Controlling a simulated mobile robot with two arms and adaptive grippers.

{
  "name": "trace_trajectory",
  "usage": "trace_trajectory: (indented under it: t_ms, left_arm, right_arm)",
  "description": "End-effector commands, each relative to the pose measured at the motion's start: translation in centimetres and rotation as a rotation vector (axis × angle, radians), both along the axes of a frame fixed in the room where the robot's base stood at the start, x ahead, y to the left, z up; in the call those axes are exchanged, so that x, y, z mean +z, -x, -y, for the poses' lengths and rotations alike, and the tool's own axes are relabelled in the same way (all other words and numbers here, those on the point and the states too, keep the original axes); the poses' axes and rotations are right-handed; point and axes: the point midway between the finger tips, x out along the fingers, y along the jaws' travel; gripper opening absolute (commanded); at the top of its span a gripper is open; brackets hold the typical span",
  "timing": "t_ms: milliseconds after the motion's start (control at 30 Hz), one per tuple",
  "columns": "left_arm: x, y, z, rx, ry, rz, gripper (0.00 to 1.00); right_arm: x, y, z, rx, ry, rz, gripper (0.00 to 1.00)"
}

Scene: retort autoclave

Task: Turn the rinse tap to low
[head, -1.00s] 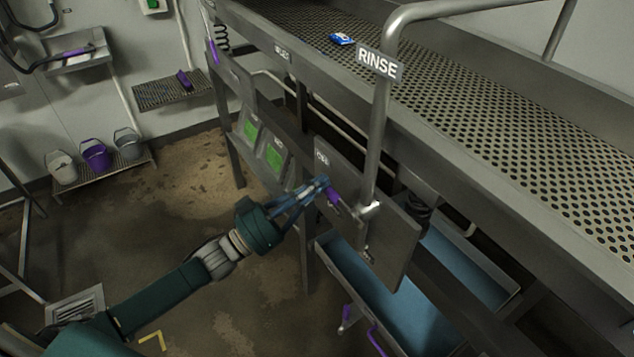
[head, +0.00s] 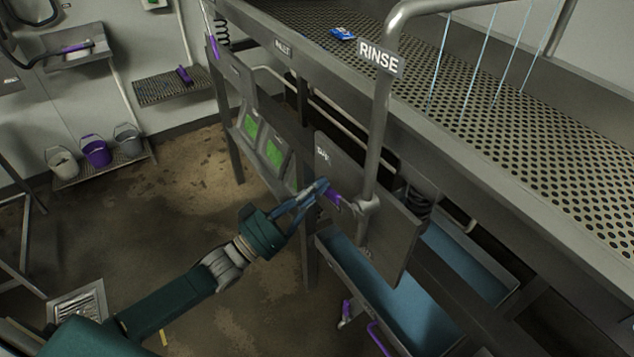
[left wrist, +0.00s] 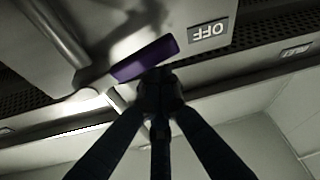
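The rinse tap has a purple lever (head: 335,198) on a grey panel (head: 394,235), at the foot of the pipe with the RINSE sign (head: 379,57). Thin water streams (head: 475,62) fall over the perforated table at the upper right. My left gripper (head: 319,187) is at the lever's free end. In the left wrist view, its fingertips (left wrist: 160,86) are together against or just beside the purple lever (left wrist: 146,59), not visibly around it. An OFF label (left wrist: 208,32) is close to the lever there. My right gripper is not in view.
A perforated steel table (head: 560,150) runs along the right. Green-faced boxes (head: 273,153) hang left of the panel, and a blue tray (head: 375,285) is below it. Buckets (head: 96,152) stand on a rack at the left.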

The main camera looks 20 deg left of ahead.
Motion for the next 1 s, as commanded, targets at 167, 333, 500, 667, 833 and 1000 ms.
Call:
trace_trajectory:
  t_ms: [167, 333, 500, 667, 833, 1000]
  left_arm:
    - [-1.5, 0.1, 0.1, 0.0, 0.121, -0.095, 0.0]
    - [-2.7, 0.3, 0.3, 0.0, 0.225, -0.178, 0.0]
    - [-3.6, 0.5, 0.6, 0.0, 0.309, -0.241, 0.0]
    - [-4.2, 0.6, 0.8, 0.0, 0.362, -0.284, 0.0]
    - [-4.6, 0.7, 0.9, -0.001, 0.392, -0.307, 0.0]
    - [-4.7, 0.8, 0.9, 0.0, 0.403, -0.314, 0.0]
  right_arm:
    - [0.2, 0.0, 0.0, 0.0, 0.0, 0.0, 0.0]
    - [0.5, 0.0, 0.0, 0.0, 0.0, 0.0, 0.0]
    - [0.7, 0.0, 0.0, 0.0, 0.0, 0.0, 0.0]
    - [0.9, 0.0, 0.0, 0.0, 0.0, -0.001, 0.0]
    - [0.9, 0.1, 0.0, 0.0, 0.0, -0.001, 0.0]
    - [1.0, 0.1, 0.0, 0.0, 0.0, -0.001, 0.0]
